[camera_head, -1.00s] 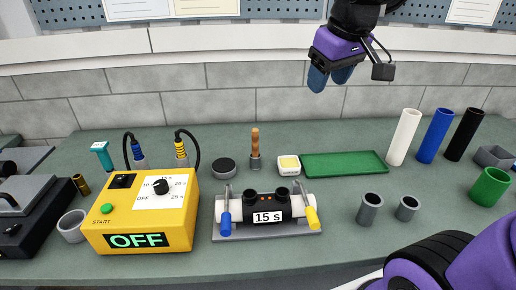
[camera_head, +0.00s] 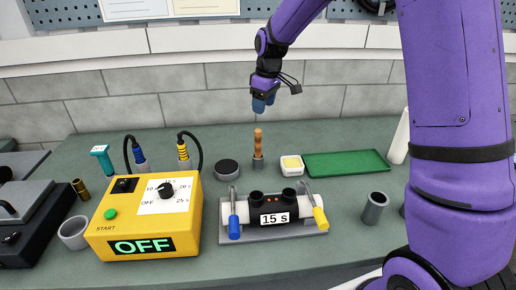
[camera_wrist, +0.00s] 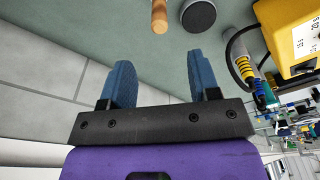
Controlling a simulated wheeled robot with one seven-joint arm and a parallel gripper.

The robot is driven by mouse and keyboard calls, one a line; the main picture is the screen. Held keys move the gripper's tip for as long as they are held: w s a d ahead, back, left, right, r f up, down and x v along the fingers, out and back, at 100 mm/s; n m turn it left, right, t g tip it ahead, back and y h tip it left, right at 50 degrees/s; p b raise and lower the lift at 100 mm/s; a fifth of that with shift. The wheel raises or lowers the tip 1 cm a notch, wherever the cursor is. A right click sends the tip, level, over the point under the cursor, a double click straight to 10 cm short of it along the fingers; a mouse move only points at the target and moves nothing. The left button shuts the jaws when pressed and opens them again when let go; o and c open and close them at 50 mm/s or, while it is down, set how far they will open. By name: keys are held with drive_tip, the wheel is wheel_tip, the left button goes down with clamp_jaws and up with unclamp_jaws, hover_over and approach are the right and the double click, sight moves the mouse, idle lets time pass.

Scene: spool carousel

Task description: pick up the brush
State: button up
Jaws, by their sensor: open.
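The brush (camera_head: 258,144) stands upright in the head view, with a brown wooden handle on top and its lower end in a small grey holder or ferrule (camera_head: 258,163) on the bench. Its handle end (camera_wrist: 160,15) also shows at the top of the wrist view. My gripper (camera_head: 260,104) is open and empty, just above the handle in the head view. In the wrist view my gripper (camera_wrist: 158,78) has its two blue fingers apart, with the handle beyond them and not between them.
A dark round puck (camera_head: 227,168) lies left of the brush, and a small white-and-yellow box (camera_head: 292,165) and green tray (camera_head: 346,164) lie right. The yellow control box (camera_head: 150,215) reads OFF. A clamped fixture (camera_head: 270,217) reading 15 s stands in front.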

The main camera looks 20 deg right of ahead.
sight(258, 130)
drive_tip(key=shift+w+a+f, duration=0.15)
drive_tip(key=shift+w+f, duration=0.55)
drive_tip(key=shift+f, duration=0.3)
drive_tip(key=f, duration=0.5)
drive_tip(key=shift+w+a+f, duration=0.25)
drive_tip(key=shift+w+f, duration=0.05)
drive_tip(key=shift+f, duration=0.05)
drive_tip(key=shift+a+f, duration=0.15)
drive_tip(key=shift+f, duration=1.2)
drive_tip(key=shift+a+f, duration=0.1)
drive_tip(key=shift+f, duration=1.2)
drive_tip(key=c, duration=1)
